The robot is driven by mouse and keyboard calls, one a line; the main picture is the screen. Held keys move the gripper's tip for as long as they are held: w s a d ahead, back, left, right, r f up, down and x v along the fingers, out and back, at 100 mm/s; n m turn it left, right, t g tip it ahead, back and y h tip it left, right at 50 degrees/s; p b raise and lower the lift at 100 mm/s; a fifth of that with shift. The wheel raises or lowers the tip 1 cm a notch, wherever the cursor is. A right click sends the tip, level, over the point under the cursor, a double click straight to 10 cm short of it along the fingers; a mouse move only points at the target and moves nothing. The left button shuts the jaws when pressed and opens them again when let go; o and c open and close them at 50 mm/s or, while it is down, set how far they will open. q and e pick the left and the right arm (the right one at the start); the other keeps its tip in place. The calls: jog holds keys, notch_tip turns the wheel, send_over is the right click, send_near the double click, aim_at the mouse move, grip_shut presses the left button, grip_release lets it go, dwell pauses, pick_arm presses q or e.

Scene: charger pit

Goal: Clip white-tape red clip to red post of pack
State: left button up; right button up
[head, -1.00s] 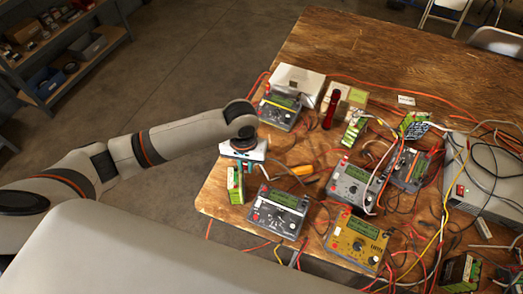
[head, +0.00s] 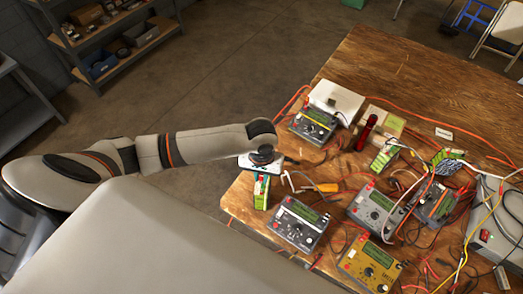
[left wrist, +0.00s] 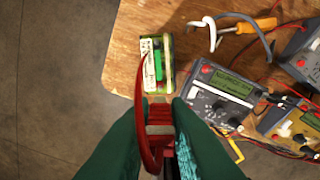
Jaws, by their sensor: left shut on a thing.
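My left gripper (left wrist: 155,115) is shut on a red clip (left wrist: 159,113) with a pale band, which looks like white tape. A red lead curves up from the clip on its left side. The pack (left wrist: 152,65), green-edged with a white label, stands just beyond the clip at the table edge. The clip's tip is close to the pack's near side; I cannot tell whether they touch. The red post cannot be made out. My right gripper is not in view.
A grey meter (head: 297,222) stands right of the pack, with a yellow meter (head: 370,263) and other meters beyond. Tangled cables cover the right side. The wooden table (head: 385,65) is bare at the back.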

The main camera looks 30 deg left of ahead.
pick_arm(q)
jog(key=shift+f+b, duration=1.1)
jog(key=shift+f, duration=2.25)
jog(key=shift+p, duration=0.5)
jog(key=shift+f+p, duration=0.15)
jog(key=shift+p, duration=0.2)
jog(key=shift+p, duration=0.45)
jog(key=o, duration=0.8)
jog(key=shift+o, duration=0.2)
